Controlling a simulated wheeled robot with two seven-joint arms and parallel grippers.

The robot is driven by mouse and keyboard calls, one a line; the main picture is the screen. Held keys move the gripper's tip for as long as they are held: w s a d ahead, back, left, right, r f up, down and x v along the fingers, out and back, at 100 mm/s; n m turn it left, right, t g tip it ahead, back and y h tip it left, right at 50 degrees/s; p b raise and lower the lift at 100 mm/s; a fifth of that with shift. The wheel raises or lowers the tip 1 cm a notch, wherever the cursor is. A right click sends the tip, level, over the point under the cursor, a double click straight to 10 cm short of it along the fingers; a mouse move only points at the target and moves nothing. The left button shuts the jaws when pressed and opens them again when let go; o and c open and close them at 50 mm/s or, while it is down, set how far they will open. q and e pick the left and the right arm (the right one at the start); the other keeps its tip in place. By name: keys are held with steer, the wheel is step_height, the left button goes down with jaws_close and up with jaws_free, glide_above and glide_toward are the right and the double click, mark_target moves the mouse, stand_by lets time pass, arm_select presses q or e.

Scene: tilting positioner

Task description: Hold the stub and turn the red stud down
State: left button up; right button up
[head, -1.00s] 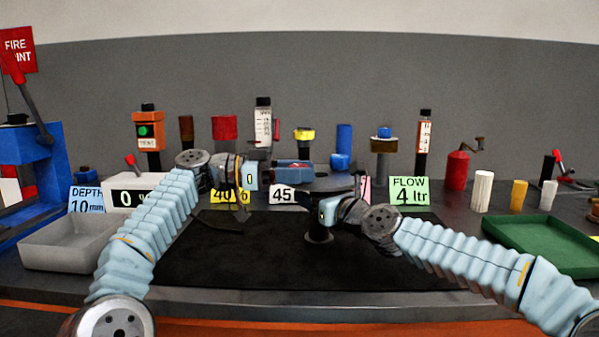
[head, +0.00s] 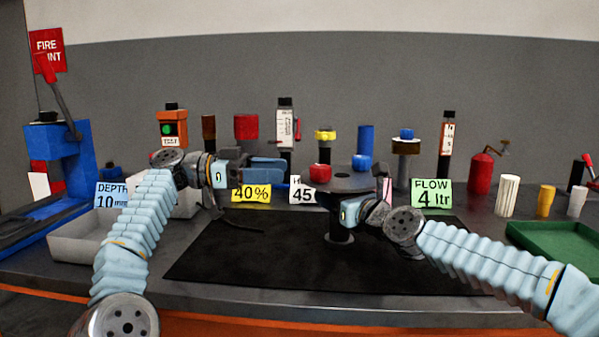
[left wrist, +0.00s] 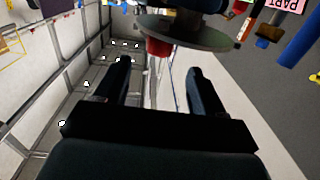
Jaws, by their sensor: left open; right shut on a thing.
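The red stud (head: 320,172) is at the left edge of the dark round disc (head: 358,181) in the head view. The disc sits above a dark post and base (head: 340,237) and looks near level. Stud (left wrist: 158,46) and disc (left wrist: 205,38) also show in the left wrist view, beyond the fingertips. My left gripper (head: 272,200) is open and empty, left of the stud and apart from it; its fingers (left wrist: 158,75) are spread in the left wrist view. My right gripper (head: 346,209) is shut below the disc, at the post. The stub in its jaws is hidden.
A black mat (head: 240,265) lies under the arms, mostly clear. Number cards, including a yellow 40% card (head: 251,194) and a green flow card (head: 431,195), stand behind. A grey tray (head: 80,243) is left, a green tray (head: 560,243) right. Several bottles and cylinders line the back.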

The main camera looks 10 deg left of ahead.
arm_select(q)
steer(key=shift+a, duration=1.05)
steer(key=s+d+r+t, duration=0.2)
steer(key=d+r+t, duration=0.1)
steer(key=d+r, duration=0.5)
steer(key=n+t+y, duration=0.8)
steer(key=n+t, duration=0.3)
glide_toward(326, 169)
steer(key=w+f, duration=0.1)
steer(key=w, duration=0.1)
steer(key=x, duration=1.1)
steer(key=shift+w+a, duration=0.3)
